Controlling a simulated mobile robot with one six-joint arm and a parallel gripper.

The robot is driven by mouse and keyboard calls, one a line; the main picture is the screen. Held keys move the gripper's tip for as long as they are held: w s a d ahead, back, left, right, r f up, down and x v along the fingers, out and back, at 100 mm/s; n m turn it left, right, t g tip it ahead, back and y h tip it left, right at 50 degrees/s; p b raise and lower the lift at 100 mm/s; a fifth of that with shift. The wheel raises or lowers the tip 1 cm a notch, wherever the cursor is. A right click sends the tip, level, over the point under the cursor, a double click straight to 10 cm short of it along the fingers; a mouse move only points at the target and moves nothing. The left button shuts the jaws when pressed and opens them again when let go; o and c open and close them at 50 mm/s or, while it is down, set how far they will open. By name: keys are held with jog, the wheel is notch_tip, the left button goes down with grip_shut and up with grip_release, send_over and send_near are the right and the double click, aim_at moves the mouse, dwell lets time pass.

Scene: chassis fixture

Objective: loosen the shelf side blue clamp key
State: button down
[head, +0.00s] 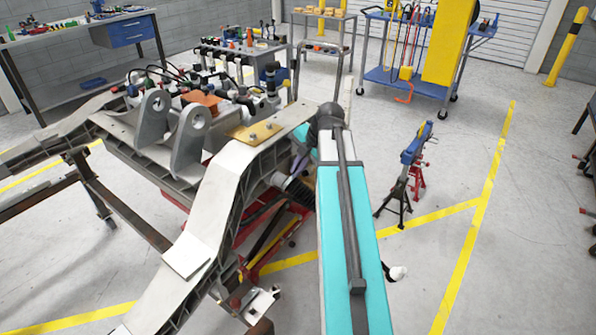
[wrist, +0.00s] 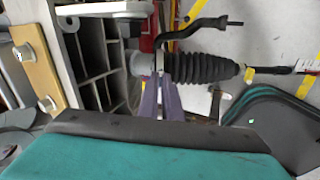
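I cannot make out a blue clamp key for certain in either view. In the wrist view, my gripper (wrist: 162,88) shows as two short purple fingers pointing up. Their tips are at the collar end of a ribbed black boot (wrist: 204,67), beside the grey frame (wrist: 97,62). Whether they touch or hold anything there is unclear. In the head view, my teal arm reaches forward along the right side of the grey chassis frame (head: 215,205). It hides most of the gripper, and only a little purple shows beside the arm.
A bent black rod (wrist: 200,24) crosses above the boot. A yellow plate (head: 257,133) is bolted on the frame. A blue-topped stand (head: 417,143) is on the floor to the right. A blue tool cart (head: 405,82) and shelf cart (head: 325,48) stand behind.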

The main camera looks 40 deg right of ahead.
dwell(0.5)
jog(key=c, duration=1.9)
grip_release()
jog(key=shift+c, duration=0.2)
jog(key=shift+r, duration=0.15)
jog(key=v, duration=1.3)
jog(key=shift+r, duration=0.2)
jog(key=shift+s, duration=0.15)
